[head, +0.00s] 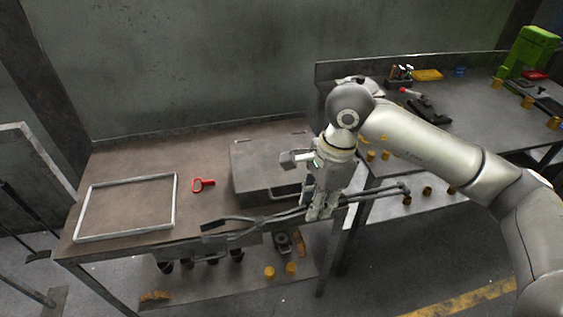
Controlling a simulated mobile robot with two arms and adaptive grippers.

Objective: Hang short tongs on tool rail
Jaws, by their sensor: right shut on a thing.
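My right gripper (320,212) points down and is shut on the long dark tongs (262,222). It grips them on their right part. The tongs lie nearly level across the front edge of the left table, with the two split ends at the left and a bent end at the right, past the table's right side. I cannot tell whether they touch the table. A grey strip along the table's front edge (190,247) may be the tool rail; the tongs partly cover this area. My left gripper is not in view.
A grey metal box (262,160) stands on the left table behind the tongs. A red-handled tool (203,184) and a metal frame (128,237) lie to its left. The right table (470,125) holds tools, a green machine (528,52) and yellow pieces.

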